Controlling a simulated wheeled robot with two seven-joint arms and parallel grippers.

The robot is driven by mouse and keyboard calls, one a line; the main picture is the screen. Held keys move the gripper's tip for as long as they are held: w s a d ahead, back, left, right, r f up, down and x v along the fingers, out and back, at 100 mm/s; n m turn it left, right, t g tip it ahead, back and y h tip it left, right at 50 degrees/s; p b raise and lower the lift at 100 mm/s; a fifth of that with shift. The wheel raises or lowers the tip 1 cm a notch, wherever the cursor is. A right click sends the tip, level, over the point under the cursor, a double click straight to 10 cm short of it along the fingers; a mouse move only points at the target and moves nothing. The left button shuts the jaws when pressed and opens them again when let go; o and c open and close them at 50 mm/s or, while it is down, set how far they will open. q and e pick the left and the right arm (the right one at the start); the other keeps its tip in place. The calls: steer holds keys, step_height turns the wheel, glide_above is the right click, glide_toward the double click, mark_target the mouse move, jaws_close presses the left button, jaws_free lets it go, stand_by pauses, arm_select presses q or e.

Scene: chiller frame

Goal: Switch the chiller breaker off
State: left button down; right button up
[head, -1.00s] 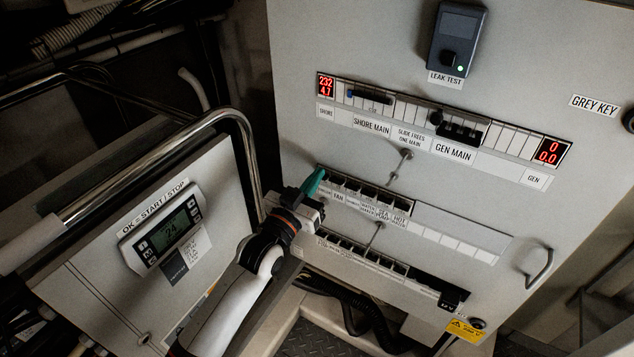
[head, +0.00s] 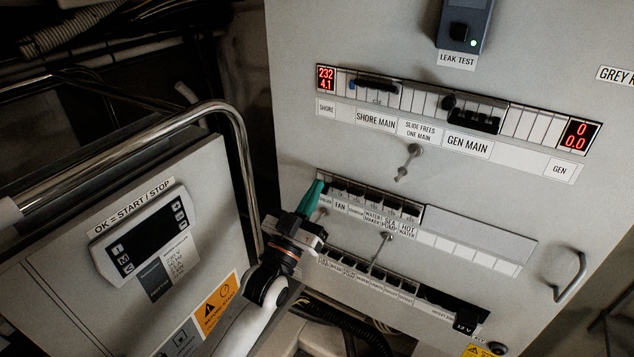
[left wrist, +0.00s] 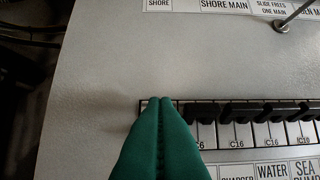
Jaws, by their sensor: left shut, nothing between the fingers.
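The middle breaker row (head: 375,203) runs across the grey panel, with black levers and labels below such as FAN, WATER, SEA PUMP and HOT WATER. My left gripper (head: 318,184) has teal fingers, shut and empty, with the tips at the leftmost breaker of this row. In the left wrist view the shut fingers (left wrist: 164,102) cover that left end, and black levers (left wrist: 235,112) show to the right. The leftmost label is mostly hidden, so I cannot read it as chiller for certain. That breaker's lever is hidden too. My right gripper is not in view.
The controller (head: 145,236) marked OK = START / STOP has a dark screen. The shore meter (head: 326,78) reads 232 and 4.1. A lower breaker row (head: 370,276), a metal rod (head: 408,163) and a handle (head: 571,277) stand on the panel. A chrome rail (head: 245,150) curves left of my gripper.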

arm_select(q)
steer(key=b+v, duration=0.2)
steer(key=v, duration=1)
steer(key=w+a+f+n+g+y, duration=0.1)
steer(key=a+f+g+y, duration=0.15)
steer(key=f, duration=0.75)
steer(key=w+a+f+n+g+y, duration=0.1)
steer(key=f+y, duration=0.2)
steer(key=f, duration=0.6)
steer(key=s+a+f+g+y+p, duration=0.15)
steer(key=s+f, duration=0.25)
steer(key=f, duration=0.5)
steer(key=s+a+f+g+y, duration=0.1)
steer(key=s+a+f+g, duration=0.2)
steer(key=f, duration=0.6)
steer(key=s+a+f+n+g+y, duration=0.1)
steer(key=s+a+f+g, duration=0.2)
steer(key=s+f, duration=0.55)
steer(key=s+a+f+g+y, duration=0.2)
steer(key=s+a+f+g, duration=0.15)
steer(key=s+f, duration=0.55)
steer(key=s+a+f+g, duration=0.1)
steer(key=s+f+g, duration=0.1)
steer(key=s, duration=0.8)
steer(key=s+a+f+g+p, duration=0.1)
steer(key=s+f+g, duration=0.1)
steer(key=s, duration=0.8)
steer(key=shift+a+f+n+g+y, duration=0.3)
steer(key=shift+a+f+g+y, duration=0.1)
steer(key=shift+g, duration=0.15)
